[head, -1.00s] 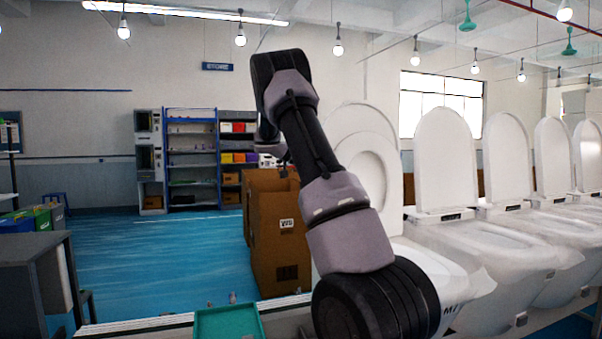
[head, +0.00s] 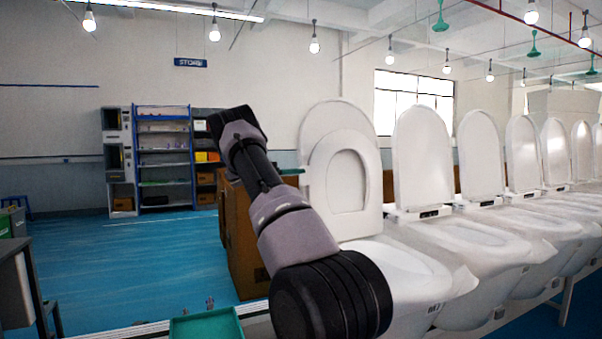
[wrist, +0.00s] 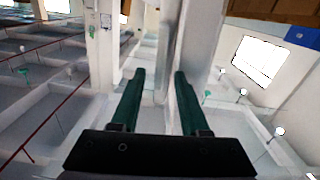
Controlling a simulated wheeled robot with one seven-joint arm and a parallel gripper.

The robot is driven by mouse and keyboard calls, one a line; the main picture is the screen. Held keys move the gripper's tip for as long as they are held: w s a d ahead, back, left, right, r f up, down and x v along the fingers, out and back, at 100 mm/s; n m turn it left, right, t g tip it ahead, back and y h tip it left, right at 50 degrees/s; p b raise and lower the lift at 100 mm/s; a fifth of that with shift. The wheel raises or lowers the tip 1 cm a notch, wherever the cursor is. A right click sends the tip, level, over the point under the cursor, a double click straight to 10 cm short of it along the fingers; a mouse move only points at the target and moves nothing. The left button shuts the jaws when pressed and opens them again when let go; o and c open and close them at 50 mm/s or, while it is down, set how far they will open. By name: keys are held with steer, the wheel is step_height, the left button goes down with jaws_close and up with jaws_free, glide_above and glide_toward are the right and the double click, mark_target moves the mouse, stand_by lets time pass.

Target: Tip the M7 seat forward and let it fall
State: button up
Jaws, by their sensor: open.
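The M7 toilet (head: 425,278) is the nearest in the row, with its label on the front right of the bowl. Its white seat ring (head: 318,185) stands raised, against the raised lid (head: 345,112) behind it. My arm crosses the front left of this toilet in the head view. Its bent end is left of the seat, and the fingers are not clear there. In the wrist view my gripper (wrist: 160,74) is open, its two dark green fingers apart. A pale upright edge shows between and beyond the fingers; I cannot tell whether they touch it.
More white toilets (head: 480,235) with raised lids run off to the right. A brown carton (head: 242,245) stands behind my arm, left of the seat. A green tray (head: 207,326) lies at the bottom. Blue floor is open to the left.

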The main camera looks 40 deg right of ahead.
steer(key=shift+x, duration=1.3)
steer(key=shift+s, duration=0.1)
jaws_close()
stand_by(0.4)
